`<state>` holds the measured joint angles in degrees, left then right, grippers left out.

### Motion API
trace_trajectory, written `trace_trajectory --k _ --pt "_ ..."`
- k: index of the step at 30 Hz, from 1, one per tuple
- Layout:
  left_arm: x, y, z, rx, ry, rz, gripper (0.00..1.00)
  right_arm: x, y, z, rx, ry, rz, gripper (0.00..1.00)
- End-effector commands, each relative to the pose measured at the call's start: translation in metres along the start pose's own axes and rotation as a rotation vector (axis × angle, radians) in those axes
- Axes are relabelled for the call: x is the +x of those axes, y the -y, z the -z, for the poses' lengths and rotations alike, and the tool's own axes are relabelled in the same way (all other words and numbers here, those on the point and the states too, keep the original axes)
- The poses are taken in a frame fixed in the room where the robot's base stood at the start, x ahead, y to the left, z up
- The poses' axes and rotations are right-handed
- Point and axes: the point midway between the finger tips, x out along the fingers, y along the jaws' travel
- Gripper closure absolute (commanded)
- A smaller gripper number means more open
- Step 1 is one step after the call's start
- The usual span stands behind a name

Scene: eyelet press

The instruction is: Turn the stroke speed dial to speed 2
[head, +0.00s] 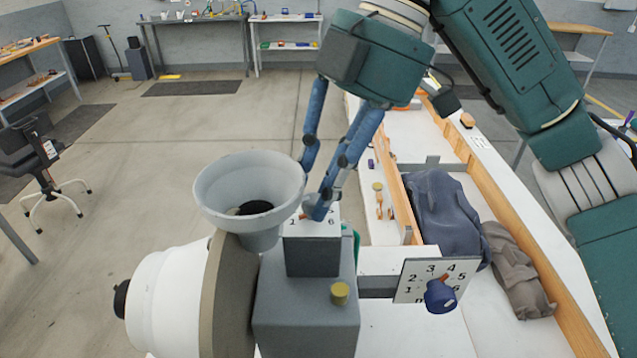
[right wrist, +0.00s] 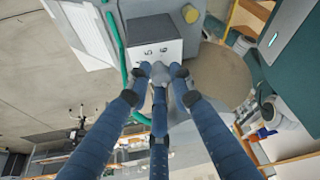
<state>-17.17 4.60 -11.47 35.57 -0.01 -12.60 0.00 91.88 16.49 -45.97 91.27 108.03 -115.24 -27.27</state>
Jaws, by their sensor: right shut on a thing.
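The press (head: 305,310) has a grey box with a small white numbered scale (head: 293,229) on it; a 1 and a 6 show in the head view. My right gripper (head: 318,208) comes down from above onto this scale. In the right wrist view its blue fingers (right wrist: 160,80) are closed around a small grey dial knob (right wrist: 158,70), with a 5 and a 6 beside it. The fingers hide most of the knob, so its setting cannot be read. A second dial, a blue knob (head: 440,296) on a white plate (head: 411,281) numbered 1 to 5 in view, stands untouched at right.
A grey funnel (head: 222,188) stands close left of my right gripper. A yellow-brown knob (head: 340,293) sits on the press front. Dark cloth bundles (head: 446,218) lie in a wood-edged trough on the white bench at right. Open floor lies at left.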

Motion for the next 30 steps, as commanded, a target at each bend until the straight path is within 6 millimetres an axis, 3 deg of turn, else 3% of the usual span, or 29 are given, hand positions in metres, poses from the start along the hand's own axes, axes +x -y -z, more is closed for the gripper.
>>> trace_trajectory --k 4,5,7,19,30 --pt "-0.001 0.000 0.000 0.000 0.000 0.000 0.60 -0.003 -0.001 0.002 -0.001 -0.007 -0.008 1.00" --pt "-0.001 0.000 0.000 0.000 0.000 0.000 0.60 -0.003 -0.001 0.002 -0.001 -0.007 -0.008 0.75" --pt "-0.001 0.000 0.000 0.000 0.000 0.000 0.60 -0.003 -0.001 0.002 -0.001 -0.007 -0.008 0.61" --pt "0.000 0.002 -0.002 0.000 0.003 0.002 0.60 -0.008 0.000 0.001 0.002 -0.002 -0.003 0.61" --pt "0.000 0.000 -0.001 0.000 0.002 0.000 0.60 -0.081 0.000 0.000 0.006 -0.002 -0.010 0.61"
